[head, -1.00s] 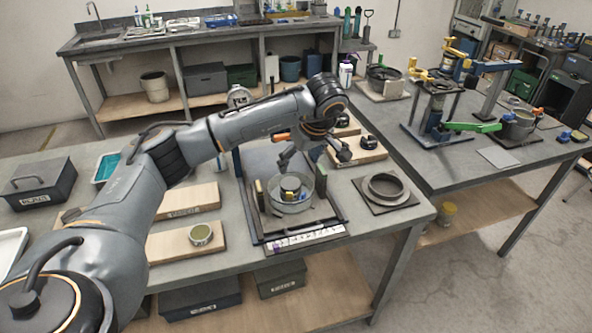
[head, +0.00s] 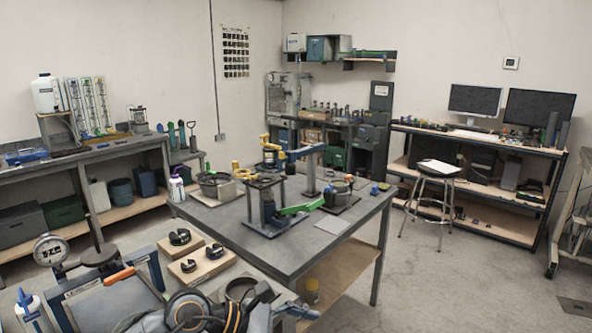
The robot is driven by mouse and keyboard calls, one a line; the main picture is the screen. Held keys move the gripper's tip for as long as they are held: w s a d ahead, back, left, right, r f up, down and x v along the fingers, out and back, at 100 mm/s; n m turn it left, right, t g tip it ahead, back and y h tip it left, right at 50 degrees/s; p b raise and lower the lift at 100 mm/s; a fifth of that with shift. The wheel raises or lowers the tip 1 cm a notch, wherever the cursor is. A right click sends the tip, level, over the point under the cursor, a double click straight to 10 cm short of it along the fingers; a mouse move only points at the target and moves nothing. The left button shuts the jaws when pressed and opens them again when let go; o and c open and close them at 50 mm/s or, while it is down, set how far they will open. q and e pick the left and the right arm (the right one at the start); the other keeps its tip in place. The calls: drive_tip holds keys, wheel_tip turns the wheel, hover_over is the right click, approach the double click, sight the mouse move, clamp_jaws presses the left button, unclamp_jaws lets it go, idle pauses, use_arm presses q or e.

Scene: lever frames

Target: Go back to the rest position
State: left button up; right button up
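The wrist of my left arm shows at the bottom edge of the head view, dark with orange bands. Part of my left gripper (head: 280,302) shows just right of it, low over the near bench and in front of a dark ring (head: 240,287). The picture's lower edge cuts off the rest of the arm, and I cannot tell how far apart the fingers are. I see nothing held in it. My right gripper is not in view.
The near bench carries wooden boards (head: 206,267) with black parts and a round dial gauge (head: 49,250). A grey table (head: 232,225) with a lever rig (head: 267,203) stands beyond it. A stool (head: 434,200) stands at right, with free floor (head: 420,290) before it.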

use_arm(q)
drive_tip(key=s+d+r+n+t+h, duration=0.2)
drive_tip(key=d+r+n+t+h, duration=0.15)
drive_tip(key=r+n+h, duration=0.4)
drive_tip(key=w+a+r+n+t+y, duration=0.2)
drive_tip(key=a+n+t+y, duration=0.35)
drive_tip(key=n, duration=0.55)
drive_tip(key=w+a+r+n+t+y, duration=0.25)
drive_tip(key=a+n+t, duration=0.35)
drive_tip(key=n+t, duration=0.4)
drive_tip(key=s+a+f+n+g+y, duration=0.3)
drive_tip(key=a+f+n+g+y, duration=0.2)
drive_tip(key=a+f+n+y, duration=0.9)
drive_tip(key=s+f+n+g+h, duration=0.1)
drive_tip(key=s+f+n+g, duration=0.5)
drive_tip(key=s+f, duration=0.45)
drive_tip(key=s+f+n+g+h, duration=0.1)
drive_tip(key=s+f+n+g, duration=0.6)
drive_tip(key=s, duration=0.7)
wheel_tip(320, 180, down, 27)
drive_tip(key=m, duration=0.1)
drive_tip(key=s+a+f+g, duration=0.1)
drive_tip(key=s+f, duration=0.7)
drive_tip(key=s+a+f+g, duration=0.1)
drive_tip(key=s+a+f, duration=0.1)
drive_tip(key=s+f, duration=0.6)
drive_tip(key=shift+s+a, duration=0.25)
drive_tip(key=shift+s, duration=0.35)
